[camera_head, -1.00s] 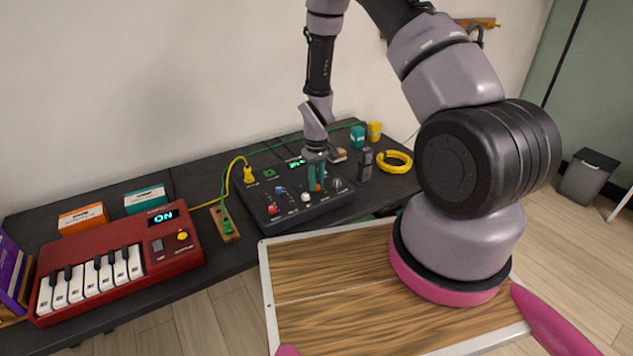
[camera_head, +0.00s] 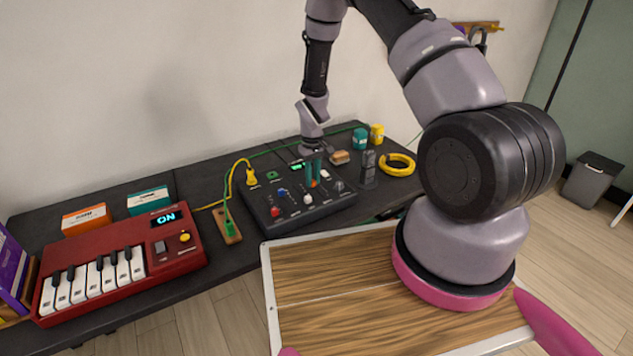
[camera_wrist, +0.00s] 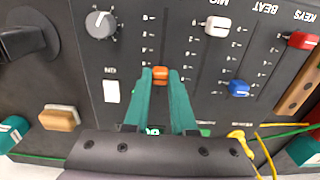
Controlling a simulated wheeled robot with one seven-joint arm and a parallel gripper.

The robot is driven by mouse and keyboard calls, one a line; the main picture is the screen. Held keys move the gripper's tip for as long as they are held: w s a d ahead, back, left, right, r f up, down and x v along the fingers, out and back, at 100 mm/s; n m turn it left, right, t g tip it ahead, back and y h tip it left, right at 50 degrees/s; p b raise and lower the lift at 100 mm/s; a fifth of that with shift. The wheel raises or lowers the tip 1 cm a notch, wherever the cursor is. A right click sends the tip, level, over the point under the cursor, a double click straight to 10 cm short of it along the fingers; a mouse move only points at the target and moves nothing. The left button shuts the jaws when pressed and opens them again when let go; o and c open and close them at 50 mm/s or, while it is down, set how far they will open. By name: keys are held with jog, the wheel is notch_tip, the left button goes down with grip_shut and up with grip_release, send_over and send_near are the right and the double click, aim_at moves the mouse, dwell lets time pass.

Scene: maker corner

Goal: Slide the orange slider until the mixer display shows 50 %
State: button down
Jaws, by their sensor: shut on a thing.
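The black mixer (camera_head: 322,209) lies on the dark bench; it fills most of the wrist view (camera_wrist: 120,60). Its orange slider (camera_wrist: 160,73) sits between the tips of my gripper's teal fingers (camera_wrist: 161,76), which are shut on it. In the head view my gripper (camera_head: 314,180) reaches down over the mixer, and a bit of the orange slider (camera_head: 314,184) shows at its tips. The mixer display (camera_head: 297,166) glows green near the back edge, but its number is too small to read. In the wrist view the display (camera_wrist: 152,130) is mostly hidden behind my gripper.
Beside the orange slider are a white slider (camera_wrist: 217,25), a blue slider (camera_wrist: 239,88), a red slider (camera_wrist: 303,40) and a grey knob (camera_wrist: 100,24). Cables run behind the mixer.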

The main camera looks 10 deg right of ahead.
aim_at(313, 181)
jog(key=c, duration=0.7)
grip_release()
notch_tip(313, 181, up, 11)
jog(key=shift+f, duration=0.1)
